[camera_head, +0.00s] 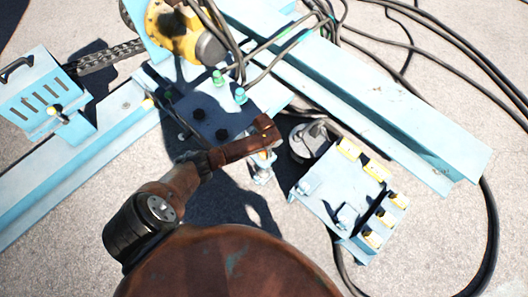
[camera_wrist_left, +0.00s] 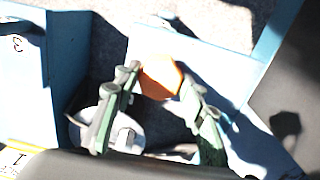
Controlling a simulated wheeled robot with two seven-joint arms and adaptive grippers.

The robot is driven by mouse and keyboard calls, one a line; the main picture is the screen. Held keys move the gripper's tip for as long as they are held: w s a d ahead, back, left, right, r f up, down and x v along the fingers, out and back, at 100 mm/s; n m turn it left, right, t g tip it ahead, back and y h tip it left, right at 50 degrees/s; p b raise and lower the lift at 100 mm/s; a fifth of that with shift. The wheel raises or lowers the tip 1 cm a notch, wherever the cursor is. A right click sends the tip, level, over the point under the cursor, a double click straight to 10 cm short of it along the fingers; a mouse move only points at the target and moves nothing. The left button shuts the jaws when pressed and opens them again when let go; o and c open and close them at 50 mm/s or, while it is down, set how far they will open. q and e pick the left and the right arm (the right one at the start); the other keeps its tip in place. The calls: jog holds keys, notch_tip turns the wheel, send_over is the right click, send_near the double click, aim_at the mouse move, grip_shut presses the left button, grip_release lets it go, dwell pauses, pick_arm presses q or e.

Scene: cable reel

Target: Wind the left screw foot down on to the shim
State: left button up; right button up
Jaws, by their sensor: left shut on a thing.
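My left gripper (camera_head: 264,138) reaches in on its rusty brown arm, beside the blue box with dark knobs. Under it a light blue and silver foot (camera_head: 262,173) stands near the ground, partly covered by the gripper; I take it for the left screw foot. In the left wrist view the two greenish fingers of the gripper (camera_wrist_left: 160,80) are closed on the sides of an orange rounded head (camera_wrist_left: 160,77), which looks like the foot's top. I cannot make out the shim or whether the foot touches it. My right gripper is not in view.
A blue panel with yellow blocks (camera_head: 323,205) lies close to the right of the gripper, with a grey round part (camera_head: 311,140) behind it. Long blue beams (camera_head: 400,135) flank the area. Black cables (camera_head: 440,42) loop at upper right. Concrete at lower right is mostly clear.

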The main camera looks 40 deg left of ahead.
pick_arm(q)
jog(key=shift+m, duration=0.3)
